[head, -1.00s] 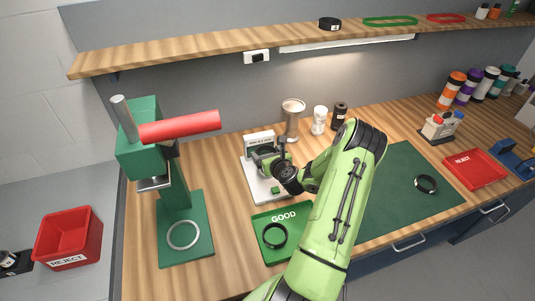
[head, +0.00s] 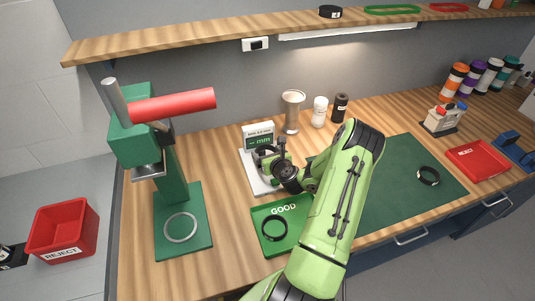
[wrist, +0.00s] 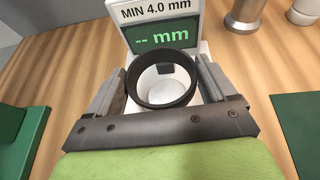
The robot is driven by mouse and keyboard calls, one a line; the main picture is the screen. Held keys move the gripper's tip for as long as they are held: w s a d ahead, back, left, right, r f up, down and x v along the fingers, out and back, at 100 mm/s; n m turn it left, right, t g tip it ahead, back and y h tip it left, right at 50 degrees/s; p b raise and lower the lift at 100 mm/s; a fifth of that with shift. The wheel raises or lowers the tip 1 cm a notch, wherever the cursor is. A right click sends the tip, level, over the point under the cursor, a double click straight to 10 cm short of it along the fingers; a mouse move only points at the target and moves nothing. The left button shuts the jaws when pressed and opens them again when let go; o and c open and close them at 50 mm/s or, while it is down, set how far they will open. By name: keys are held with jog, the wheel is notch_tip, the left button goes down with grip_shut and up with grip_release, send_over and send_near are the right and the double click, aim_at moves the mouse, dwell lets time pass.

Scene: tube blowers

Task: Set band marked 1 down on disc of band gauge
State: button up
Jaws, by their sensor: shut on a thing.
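My gripper (head: 268,160) is shut on a black band (head: 265,150) at the gauge. In the wrist view the band (wrist: 161,101) sits between the two fingers of my gripper (wrist: 161,88); no number shows on it. Through its ring I see a pale round disc (wrist: 163,84) of the band gauge (wrist: 161,14). The gauge display reads "-- mm" under "MIN 4.0 mm". In the head view the white gauge (head: 258,130) stands behind my gripper. I cannot tell whether the band touches the disc.
A green GOOD tray (head: 262,212) holding a black band (head: 274,228) lies in front of the gauge. A green press (head: 166,190) stands at left. A metal cup (head: 292,112) and small bottles stand behind. Another band (head: 428,176) lies on the green mat (head: 400,205), near a red REJECT tray (head: 478,160).

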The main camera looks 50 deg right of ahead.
jog(key=shift+f, duration=0.1)
dwell(0.3)
jog(key=shift+f+b, duration=0.35)
